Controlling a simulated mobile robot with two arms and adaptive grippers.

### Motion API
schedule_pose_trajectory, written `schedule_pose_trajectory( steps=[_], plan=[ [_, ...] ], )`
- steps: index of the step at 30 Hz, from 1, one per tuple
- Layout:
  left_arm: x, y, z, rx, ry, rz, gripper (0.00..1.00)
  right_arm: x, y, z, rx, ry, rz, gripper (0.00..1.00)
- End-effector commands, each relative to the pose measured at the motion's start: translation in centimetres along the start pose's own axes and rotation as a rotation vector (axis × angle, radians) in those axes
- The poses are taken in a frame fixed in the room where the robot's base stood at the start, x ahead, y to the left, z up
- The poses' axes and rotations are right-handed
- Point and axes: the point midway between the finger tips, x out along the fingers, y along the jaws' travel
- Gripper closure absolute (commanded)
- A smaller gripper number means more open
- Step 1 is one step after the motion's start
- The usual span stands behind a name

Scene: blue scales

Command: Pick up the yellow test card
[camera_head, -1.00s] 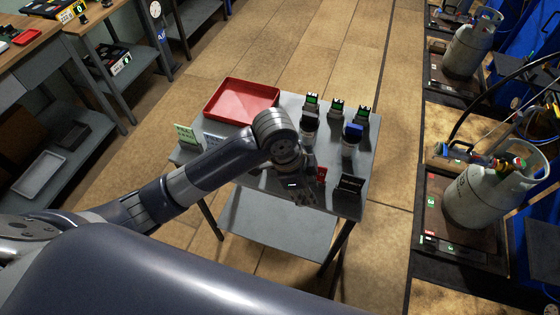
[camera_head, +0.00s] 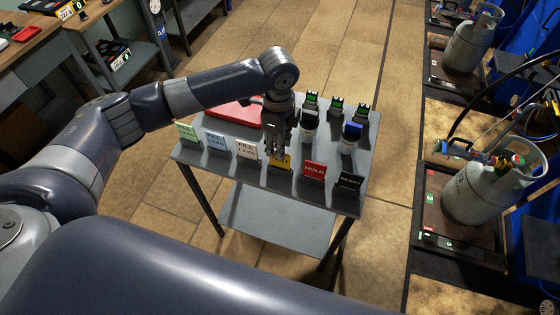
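The yellow test card (camera_head: 284,164) stands near the front edge of the small grey table (camera_head: 225,176), in a row of cards. My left gripper (camera_head: 276,153) points down from above at the yellow card. Its fingers overlap the upper part of the card and hide some of it. I cannot tell whether the fingers touch the card or how far apart they are. My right gripper is not in view.
The row also holds a green card (camera_head: 186,133), a pale blue card (camera_head: 215,141), a white card (camera_head: 246,148), a red HOLD card (camera_head: 314,171) and a black card (camera_head: 348,184). Behind stand a red tray (camera_head: 232,113) and dark-capped (camera_head: 309,122) and blue-capped (camera_head: 351,134) containers.

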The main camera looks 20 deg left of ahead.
Motion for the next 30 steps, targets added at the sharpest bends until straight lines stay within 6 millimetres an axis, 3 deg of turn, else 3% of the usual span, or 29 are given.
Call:
schedule_pose_trajectory(
  steps=[5,12,21,25,30],
  plan=[
    [1.4,0.1,-0.2,0.001,-0.001,0.004,0.72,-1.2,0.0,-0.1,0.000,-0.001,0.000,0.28],
    [4.9,0.0,-0.4,0.000,0.000,0.001,0.72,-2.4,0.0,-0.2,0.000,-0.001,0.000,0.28],
    [5.5,0.0,-0.4,0.001,0.000,-0.001,0.72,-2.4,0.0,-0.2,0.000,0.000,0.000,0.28],
    [5.5,0.0,-0.4,0.001,0.000,-0.001,1.00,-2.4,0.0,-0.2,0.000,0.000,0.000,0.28],
    [5.5,0.0,-0.4,0.001,0.000,-0.002,1.00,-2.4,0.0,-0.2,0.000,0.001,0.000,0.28]
  ],
)
